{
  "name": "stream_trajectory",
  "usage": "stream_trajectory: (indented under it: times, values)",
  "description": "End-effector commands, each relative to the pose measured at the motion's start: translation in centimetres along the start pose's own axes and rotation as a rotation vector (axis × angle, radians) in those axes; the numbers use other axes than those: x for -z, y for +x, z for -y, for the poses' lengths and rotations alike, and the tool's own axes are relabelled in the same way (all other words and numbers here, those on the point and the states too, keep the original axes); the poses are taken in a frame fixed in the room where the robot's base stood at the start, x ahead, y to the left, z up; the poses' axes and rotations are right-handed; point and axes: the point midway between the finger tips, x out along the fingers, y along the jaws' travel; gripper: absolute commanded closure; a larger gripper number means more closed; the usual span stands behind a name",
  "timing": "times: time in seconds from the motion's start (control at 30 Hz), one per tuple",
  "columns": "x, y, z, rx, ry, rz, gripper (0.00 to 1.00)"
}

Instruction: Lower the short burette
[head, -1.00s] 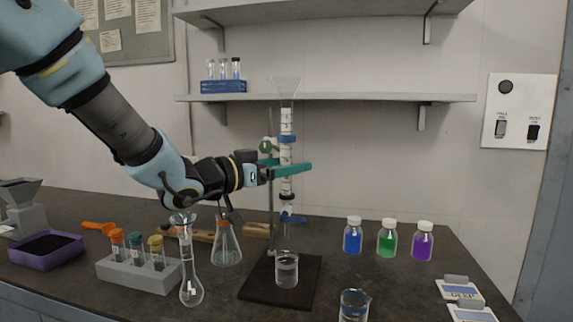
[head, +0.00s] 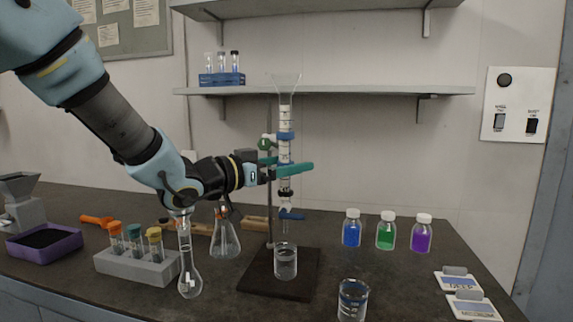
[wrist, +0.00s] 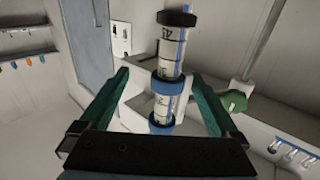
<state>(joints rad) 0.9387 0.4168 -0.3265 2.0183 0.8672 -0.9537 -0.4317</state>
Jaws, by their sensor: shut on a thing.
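The short burette (head: 285,122) stands upright at the stand, with a clear funnel (head: 284,80) at its top and a blue stopcock (head: 291,215) low down. A blue band holds it near a green-knobbed clamp (head: 265,142) on the stand's rod (head: 270,195). My gripper (head: 288,168) has its teal fingers on either side of the burette below that band and is shut on it. The wrist view shows the burette's marked tube (wrist: 169,60) between the fingers. A beaker (head: 285,264) sits under the tip, on the dark stand base (head: 258,281).
A flask (head: 225,238), a long-necked flask (head: 189,265) and a vial rack (head: 140,268) stand left, below my arm. Another beaker (head: 352,300) stands front right. Blue, green and purple bottles stand right. A shelf (head: 370,91) runs behind the funnel.

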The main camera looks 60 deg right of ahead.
Motion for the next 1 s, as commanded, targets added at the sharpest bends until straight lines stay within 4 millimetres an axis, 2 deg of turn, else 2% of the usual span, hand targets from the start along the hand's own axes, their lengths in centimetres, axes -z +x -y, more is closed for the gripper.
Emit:
stream_trajectory:
  times: [0.03, 0.37, 0.57, 0.6, 0.63, 0.67, 0.8, 1.0]
  values:
    - [-0.1, 0.2, -0.6, -0.013, -0.001, 0.001, 0.26]
    - [0.0, 0.0, -0.6, -0.012, 0.0, 0.0, 0.27]
    - [0.0, -2.1, -0.4, -0.008, 0.0, 0.001, 0.23]
    - [0.0, -2.6, -0.3, -0.007, 0.0, 0.001, 0.24]
    - [0.0, -2.9, -0.3, -0.007, 0.0, 0.001, 0.32]
    - [0.0, -3.2, -0.4, -0.007, -0.001, 0.001, 0.45]
    - [0.1, -4.9, -0.1, -0.003, 0.0, 0.001, 0.45]
    - [0.0, -6.0, -0.1, -0.001, 0.0, 0.0, 0.45]
